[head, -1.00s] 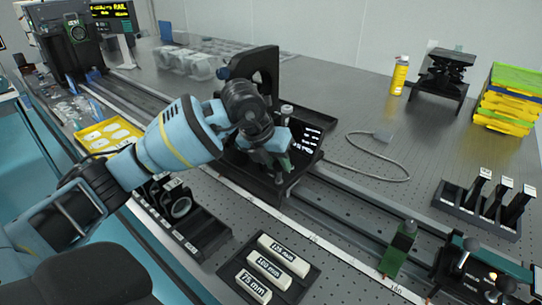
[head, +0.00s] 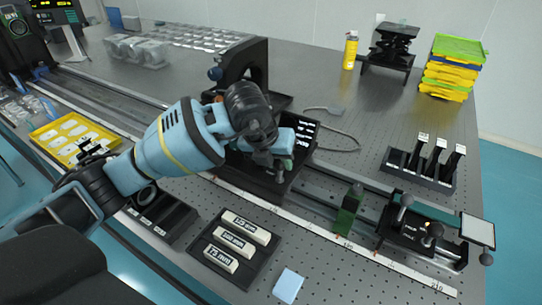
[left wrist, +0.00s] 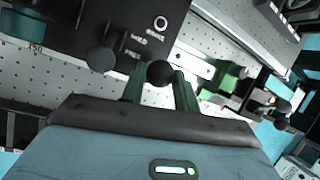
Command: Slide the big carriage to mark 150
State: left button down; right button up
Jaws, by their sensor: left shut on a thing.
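The big carriage is a black block with a flat dark top (head: 255,178) and a tall black arch (head: 262,62) at its far side, sitting on the long rail. My left gripper (head: 280,160) is over its near right part. In the left wrist view, the green fingers (left wrist: 160,88) are shut on a round black knob (left wrist: 161,72), beside a dark panel with white lettering including HOLD and FREE. A white scale strip (head: 305,228) runs along the rail's near side; its numbers are mostly too small to read. The right gripper is not in view.
A green block (head: 348,210) stands at the rail right of the carriage, with bare rail between. Further right is a black device with knobs (head: 420,225). A tray of white labelled blocks (head: 262,262) lies in front. A rack (head: 445,182) stands behind the rail.

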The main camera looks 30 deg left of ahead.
pick_arm(q)
jog(key=shift+d, duration=0.1)
dwell(0.3)
jog(key=c, duration=1.1)
grip_release()
jog(key=shift+o, duration=0.2)
jog(key=v, duration=0.8)
jog(key=shift+f, duration=0.15)
